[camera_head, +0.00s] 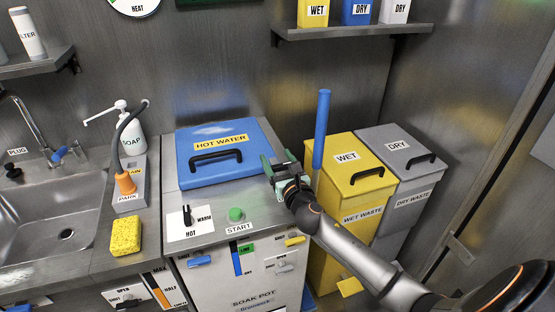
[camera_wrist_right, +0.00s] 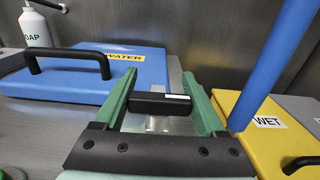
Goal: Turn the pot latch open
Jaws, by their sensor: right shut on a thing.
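The soak pot has a blue lid (camera_head: 190,170) labelled HOT WATER with a black handle. The lid lies flat and shut, and it also shows in the right wrist view (camera_wrist_right: 60,95). A black latch (camera_wrist_right: 160,103) with a small pale mark sits just right of the lid. My right gripper (camera_wrist_right: 161,88) has its green fingers on either side of the latch, shut on it. In the head view the right gripper (camera_head: 279,168) is at the lid's right edge and hides the latch. My left gripper is not in view.
A blue upright pole (camera_head: 322,120) stands close right of the gripper, by the yellow WET bin (camera_head: 345,180). The grey DRY bin (camera_head: 395,145) is farther right. The sink (camera_head: 45,215), soap bottle (camera_head: 131,135) and yellow sponge (camera_head: 126,236) are left. A green START button (camera_head: 236,214) is in front.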

